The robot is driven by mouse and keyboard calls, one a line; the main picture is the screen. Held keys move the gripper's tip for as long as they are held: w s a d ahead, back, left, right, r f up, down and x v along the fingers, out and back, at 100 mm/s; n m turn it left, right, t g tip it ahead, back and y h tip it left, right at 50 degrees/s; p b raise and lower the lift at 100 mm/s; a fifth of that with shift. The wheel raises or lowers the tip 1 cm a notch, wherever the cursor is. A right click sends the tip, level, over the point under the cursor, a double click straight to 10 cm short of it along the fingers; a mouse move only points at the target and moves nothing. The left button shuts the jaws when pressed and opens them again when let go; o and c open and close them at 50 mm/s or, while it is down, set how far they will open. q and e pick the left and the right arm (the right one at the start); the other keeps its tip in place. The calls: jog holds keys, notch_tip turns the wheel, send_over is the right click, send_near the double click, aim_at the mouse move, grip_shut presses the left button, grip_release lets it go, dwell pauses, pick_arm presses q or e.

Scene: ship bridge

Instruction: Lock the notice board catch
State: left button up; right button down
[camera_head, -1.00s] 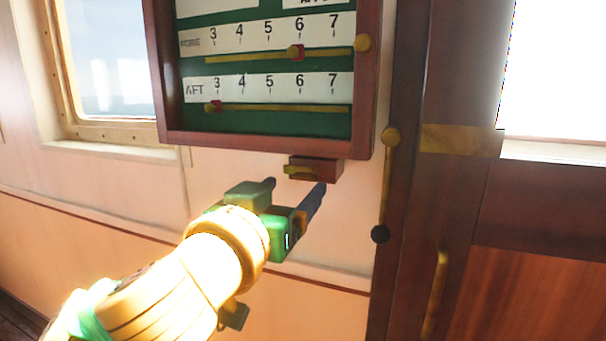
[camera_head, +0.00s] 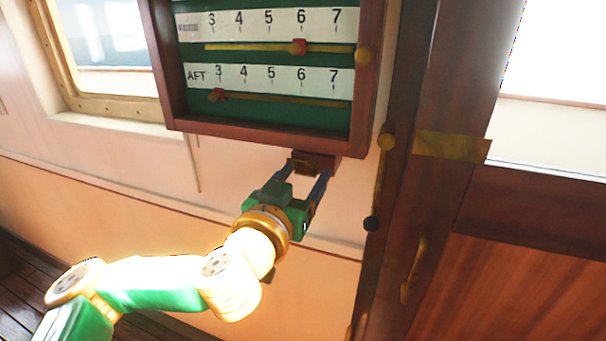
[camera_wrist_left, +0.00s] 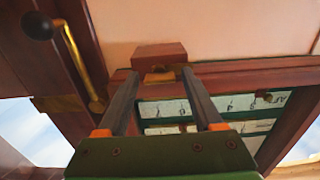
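The notice board (camera_head: 172,110) is a wood-framed green case with number strips, on the wall at the top middle of the head view. Under its bottom edge is a small wooden block (camera_head: 322,160) with the brass catch (camera_head: 301,167). The wrist view shows the block (camera_wrist_left: 160,53) and the brass catch (camera_wrist_left: 159,77) too. My left gripper (camera_head: 306,174) is open just below the board, its dark fingers pointing at the catch. In the wrist view the fingertips (camera_wrist_left: 157,75) lie on either side of the brass piece. I cannot tell whether they touch it. My right gripper is not in view.
A brass lever (camera_head: 379,180) with a dark knob hangs close to the right of the gripper, beside the wooden door frame. A brass door handle (camera_head: 414,270) is lower right. A window (camera_head: 110,100) is at left. The wall below the board is clear.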

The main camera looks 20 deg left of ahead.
pick_arm(q)
grip_shut()
jog(key=shift+m, duration=0.3)
jog(key=m, duration=0.4)
jog(key=m+p, duration=0.1)
jog(key=m, duration=0.2)
jog(key=shift+r+m+p, duration=0.1)
jog(key=shift+m+p, duration=0.2)
jog(key=m+p, duration=0.2)
jog(key=m, duration=0.2)
jog(key=shift+m, duration=0.3)
jog(key=m+p, duration=0.2)
jog(key=m, duration=0.2)
jog(key=shift+m, duration=0.7)
